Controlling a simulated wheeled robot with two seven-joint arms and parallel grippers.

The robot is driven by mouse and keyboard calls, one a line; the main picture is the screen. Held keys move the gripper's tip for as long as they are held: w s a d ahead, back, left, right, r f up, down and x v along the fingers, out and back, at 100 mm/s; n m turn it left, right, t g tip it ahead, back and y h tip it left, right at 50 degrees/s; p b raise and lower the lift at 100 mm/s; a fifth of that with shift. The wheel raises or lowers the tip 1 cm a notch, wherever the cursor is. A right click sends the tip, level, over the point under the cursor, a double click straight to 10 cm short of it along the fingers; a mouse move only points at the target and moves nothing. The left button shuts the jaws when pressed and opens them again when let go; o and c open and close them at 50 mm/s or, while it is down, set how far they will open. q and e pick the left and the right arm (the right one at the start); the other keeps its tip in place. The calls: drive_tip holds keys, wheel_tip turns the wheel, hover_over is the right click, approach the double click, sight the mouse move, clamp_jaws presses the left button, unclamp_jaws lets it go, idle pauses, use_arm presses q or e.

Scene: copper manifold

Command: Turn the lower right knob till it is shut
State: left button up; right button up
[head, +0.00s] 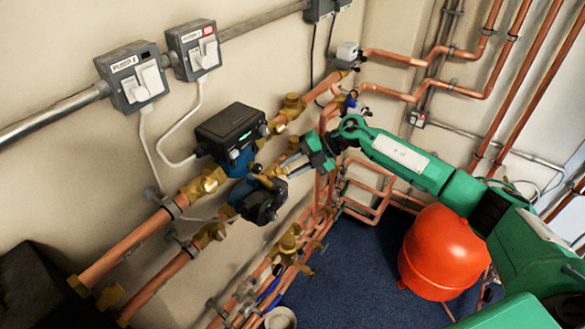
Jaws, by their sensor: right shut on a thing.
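My right gripper (289,162) reaches in from the right on my green arm. It is shut at the lower copper pipe line, just right of the lower black pump (264,203). It is shut on what I take to be the lower right knob, which its fingers and body mostly hide. I cannot tell how far the knob is turned. My left gripper is not in view.
The upper black pump (231,132) sits close to my right gripper. Brass valves (203,185) and copper pipes (130,240) run along the wall. Switch boxes (134,77) hang above. A red tank (440,252) stands on the blue floor under my arm.

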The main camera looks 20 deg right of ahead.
drive_tip(key=shift+n+h, duration=0.4)
drive_tip(key=shift+n, duration=0.2)
drive_tip(key=o, duration=0.7)
drive_tip(key=shift+d+r+b, duration=0.25)
drive_tip(key=shift+d+b, duration=0.1)
drive_tip(key=shift+d, duration=0.05)
drive_tip(key=shift+b+v, duration=1.85)
drive_tip(key=shift+v, duration=4.6)
